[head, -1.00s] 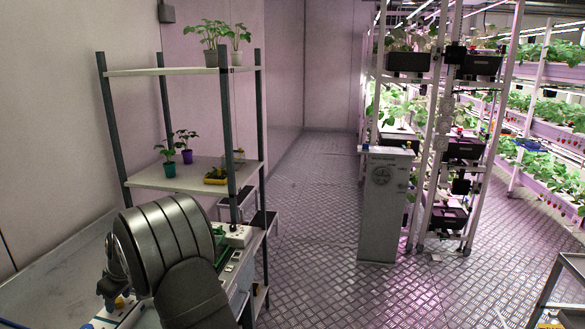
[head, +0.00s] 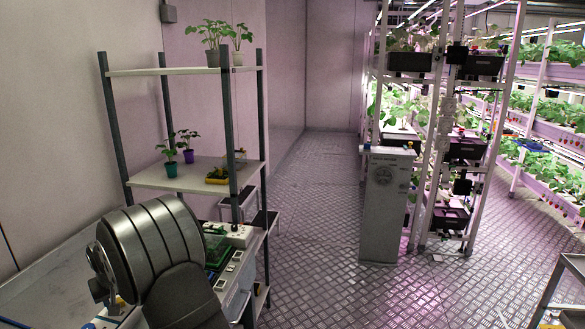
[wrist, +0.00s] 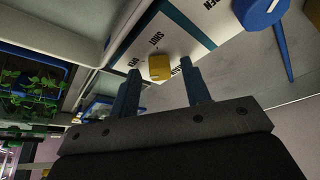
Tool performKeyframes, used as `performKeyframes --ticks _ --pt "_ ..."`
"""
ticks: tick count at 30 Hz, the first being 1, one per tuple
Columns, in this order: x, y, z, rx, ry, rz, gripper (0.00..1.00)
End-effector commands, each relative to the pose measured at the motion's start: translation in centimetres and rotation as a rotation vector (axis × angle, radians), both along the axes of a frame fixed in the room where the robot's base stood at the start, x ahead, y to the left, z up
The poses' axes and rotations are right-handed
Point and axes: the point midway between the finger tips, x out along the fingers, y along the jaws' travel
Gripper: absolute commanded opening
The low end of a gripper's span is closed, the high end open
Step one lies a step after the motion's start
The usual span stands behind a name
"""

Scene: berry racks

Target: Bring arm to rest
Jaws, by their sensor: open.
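My gripper (wrist: 161,68) shows in the wrist view as two dark blue fingers standing well apart, with nothing held between them. A yellow knob (wrist: 159,68) on a white and teal panel (wrist: 175,32) lies beyond the fingertips, in line with the gap. I cannot tell how far off it is. The panel has lettering, including "SHUT". In the head view my arm's rounded grey link fills the lower left and hides most of my gripper.
A blue knob (wrist: 262,10) is at the wrist view's top right, and a blue tray of seedlings (wrist: 35,88) at its left. In the head view, a shelf rack (head: 150,175) with potted plants stands behind my arm. A grey cabinet (head: 383,210) stands right of centre; the floor between is clear.

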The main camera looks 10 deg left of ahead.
Motion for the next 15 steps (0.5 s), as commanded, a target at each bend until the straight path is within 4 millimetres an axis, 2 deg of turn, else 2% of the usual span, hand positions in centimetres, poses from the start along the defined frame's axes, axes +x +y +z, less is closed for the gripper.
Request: performKeyframes --ticks 15 --pt "-0.07 0.06 -0.01 0.000 0.000 -0.093 0.43"
